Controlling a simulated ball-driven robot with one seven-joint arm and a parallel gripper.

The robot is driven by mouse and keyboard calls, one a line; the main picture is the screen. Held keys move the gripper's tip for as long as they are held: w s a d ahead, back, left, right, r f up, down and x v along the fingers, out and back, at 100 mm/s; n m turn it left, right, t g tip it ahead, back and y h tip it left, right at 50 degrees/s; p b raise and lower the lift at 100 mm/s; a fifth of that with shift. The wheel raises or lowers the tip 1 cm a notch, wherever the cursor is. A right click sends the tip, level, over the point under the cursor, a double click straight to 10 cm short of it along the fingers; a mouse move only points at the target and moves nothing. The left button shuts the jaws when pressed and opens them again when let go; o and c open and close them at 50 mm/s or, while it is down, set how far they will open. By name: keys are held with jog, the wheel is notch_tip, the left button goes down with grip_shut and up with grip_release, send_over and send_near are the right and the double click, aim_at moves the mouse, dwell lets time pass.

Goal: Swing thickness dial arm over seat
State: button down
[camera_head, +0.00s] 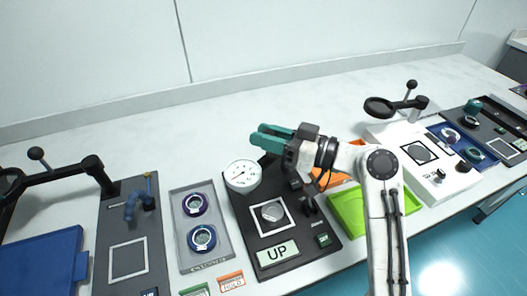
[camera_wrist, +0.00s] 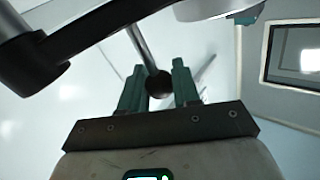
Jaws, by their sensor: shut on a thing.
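The thickness dial (camera_head: 242,174), a round white face with a needle, sits at the upper left of a dark base plate (camera_head: 290,272). The seat (camera_head: 258,222), a white square frame holding a grey round piece (camera_head: 272,211), lies below and right of the dial, which is not over it. My gripper (camera_head: 265,138) is above and just right of the dial. In the wrist view my gripper (camera_wrist: 158,72) is shut on a dark ball knob (camera_wrist: 159,86) at the end of a metal rod (camera_wrist: 141,46). A black arm (camera_wrist: 35,62) and part of the dial (camera_wrist: 215,8) also show there.
An UP sign (camera_head: 277,253) lies on the plate. A grey tray (camera_head: 190,262) with two ringed parts stands to the left. A green tray (camera_head: 347,213) and a white station with a magnifier (camera_head: 379,107) are to the right. The back of the table is clear.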

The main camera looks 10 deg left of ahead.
jog(key=shift+s+d+n+g+y+b, duration=0.1)
jog(key=shift+s+d+n+g+b, duration=0.3)
jog(key=shift+n+g+b, duration=0.7)
jog(key=shift+s+d+n+g+y+b, duration=0.1)
jog(key=shift+d+n+g+b, duration=0.6)
jog(key=shift+g+b, duration=0.8)
jog(key=shift+s+d+n+g+y+b, duration=0.15)
jog(key=shift+d+n+g+b, duration=0.3)
jog(key=shift+n+g+b, duration=0.8)
jog(key=shift+s+m+g+p, duration=0.1)
jog(key=shift+m+g+p, duration=0.25)
jog(key=shift+g, duration=0.2)
jog(key=c, duration=0.8)
grip_release()
jog(key=shift+d, duration=0.1)
jog(key=shift+c, duration=0.2)
jog(key=w+d, duration=0.1)
jog(key=d, duration=0.9)
jog(key=shift+w+d, duration=0.3)
jog(key=shift+w, duration=0.1)
